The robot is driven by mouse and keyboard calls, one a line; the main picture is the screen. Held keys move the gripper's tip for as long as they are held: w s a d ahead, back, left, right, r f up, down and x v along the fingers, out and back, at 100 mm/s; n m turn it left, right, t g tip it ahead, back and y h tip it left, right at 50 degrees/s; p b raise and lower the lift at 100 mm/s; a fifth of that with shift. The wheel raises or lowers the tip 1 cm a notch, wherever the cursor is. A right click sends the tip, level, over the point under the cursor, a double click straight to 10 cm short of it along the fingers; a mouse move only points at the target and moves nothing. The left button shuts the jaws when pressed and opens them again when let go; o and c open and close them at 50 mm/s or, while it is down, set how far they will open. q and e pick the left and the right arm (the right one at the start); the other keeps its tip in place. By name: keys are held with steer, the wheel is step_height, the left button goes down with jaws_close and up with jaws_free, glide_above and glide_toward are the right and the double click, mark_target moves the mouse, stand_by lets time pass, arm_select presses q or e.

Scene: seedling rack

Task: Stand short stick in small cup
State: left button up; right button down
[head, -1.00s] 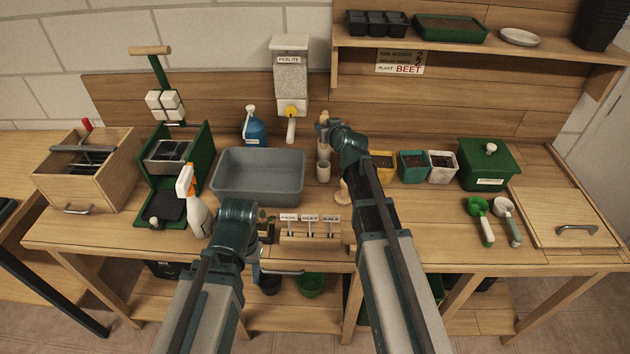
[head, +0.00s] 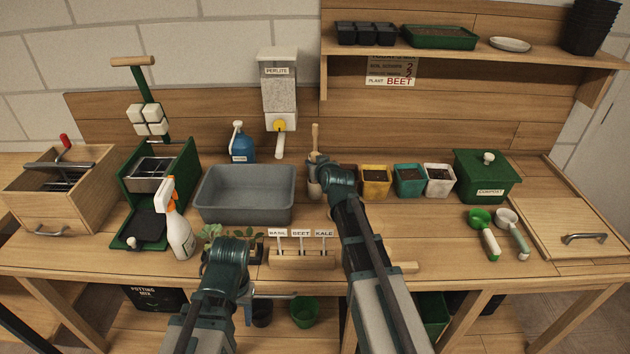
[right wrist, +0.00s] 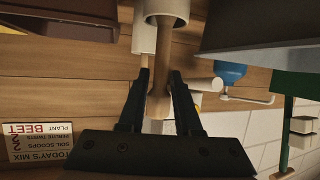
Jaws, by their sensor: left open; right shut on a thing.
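The short stick (head: 315,138) is pale wood and stands upright in my right gripper (head: 318,168). In the right wrist view the shut fingers (right wrist: 160,85) are on the stick (right wrist: 159,104). That view is upside down, and the stick's lower end is at the mouth of a pale cup (right wrist: 167,10); I cannot tell how deep it sits. In the head view a grey cup (head: 314,189) shows beside my gripper, partly hidden by it. A second pale cylinder (right wrist: 144,38) is close by. My left gripper (head: 229,252) is open over the table's front, away from the cups, its fingers mostly hidden.
A grey tub (head: 247,215) is left of the cups, with the perlite dispenser (head: 279,95) behind. Pots of soil, such as a yellow one (head: 375,186), stand to the right. A label holder (head: 300,260) is in front. A wooden piece (head: 405,267) lies partly behind my right arm.

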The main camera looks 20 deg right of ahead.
steer(key=shift+f+b, duration=1.95)
steer(key=shift+r, duration=0.15)
steer(key=c, duration=1)
jaws_free()
steer(key=shift+f, duration=0.2)
steer(key=shift+c, duration=0.2)
steer(key=o, duration=0.4)
steer(key=shift+o, duration=0.2)
steer(key=shift+r, duration=0.1)
steer(key=shift+r, duration=0.2)
steer(key=p+v, duration=0.5)
steer(key=v, duration=0.7)
